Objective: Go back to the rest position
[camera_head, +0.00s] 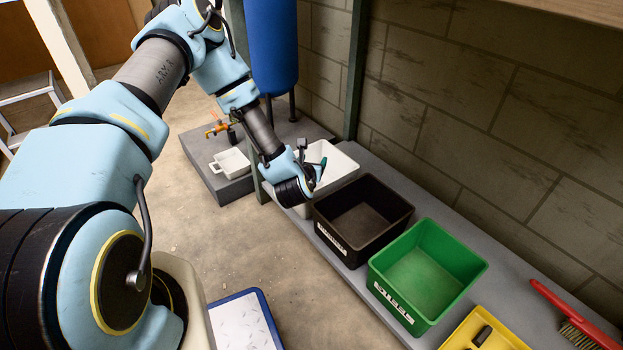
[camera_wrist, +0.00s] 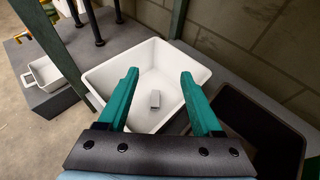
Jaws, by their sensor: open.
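My gripper (camera_wrist: 157,98) shows in the wrist view with its two green fingers spread apart and nothing between them. It is over the white bin (camera_wrist: 105,76), whose inside shows beyond the fingers. A small grey block (camera_wrist: 155,99) lies on the floor of that bin. In the head view my arm reaches out from the left, and my gripper (camera_head: 318,168) is in front of and above the white bin (camera_head: 340,167). The fingers are mostly hidden behind my wrist there.
A black bin (camera_head: 362,218), a green bin (camera_head: 428,272) and a yellow tray (camera_head: 505,333) stand along the grey bench (camera_head: 520,285). A red-handled brush (camera_head: 575,314) lies at right. A green post (camera_head: 356,70), blue tank (camera_head: 272,45) and block wall are close behind.

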